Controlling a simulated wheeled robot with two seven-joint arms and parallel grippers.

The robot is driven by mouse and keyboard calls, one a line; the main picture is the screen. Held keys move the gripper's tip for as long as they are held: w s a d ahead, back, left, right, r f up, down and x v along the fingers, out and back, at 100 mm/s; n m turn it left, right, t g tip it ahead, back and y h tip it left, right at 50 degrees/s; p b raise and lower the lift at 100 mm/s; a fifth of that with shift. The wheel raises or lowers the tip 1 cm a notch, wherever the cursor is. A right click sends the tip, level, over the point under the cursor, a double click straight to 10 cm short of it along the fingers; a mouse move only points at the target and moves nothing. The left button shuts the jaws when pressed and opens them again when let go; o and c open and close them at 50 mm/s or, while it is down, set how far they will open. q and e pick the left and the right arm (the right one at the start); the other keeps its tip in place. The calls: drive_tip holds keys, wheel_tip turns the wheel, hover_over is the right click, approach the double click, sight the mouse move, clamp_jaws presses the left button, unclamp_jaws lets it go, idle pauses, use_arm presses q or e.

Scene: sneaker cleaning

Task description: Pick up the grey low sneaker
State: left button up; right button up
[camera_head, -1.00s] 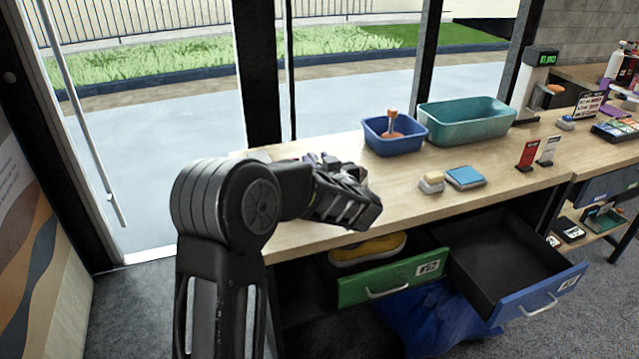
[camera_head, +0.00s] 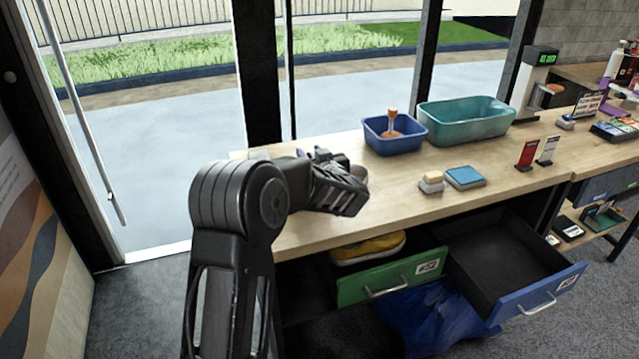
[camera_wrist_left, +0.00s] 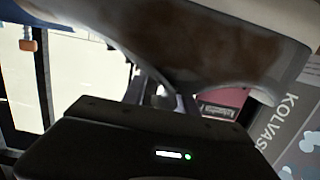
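My left gripper (camera_head: 336,187) is over the left end of the wooden counter in the head view, seen from behind. A pale grey shoe-like thing with a large brown stain, likely the grey low sneaker (camera_wrist_left: 205,42), fills the top of the left wrist view, very close to the dark gripper body. In the head view my gripper hides most of what is there; only a small pale bit shows at its right side. My right gripper is out of view.
The counter (camera_head: 405,205) holds a blue tub (camera_head: 378,145) with an orange-handled tool, a teal basin (camera_head: 465,125), a brush (camera_head: 432,183) and a blue pad (camera_head: 464,177).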

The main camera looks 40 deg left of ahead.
use_arm(q)
clamp_jaws()
idle(0.4)
drive_tip(key=shift+r, duration=0.1)
idle(1.0)
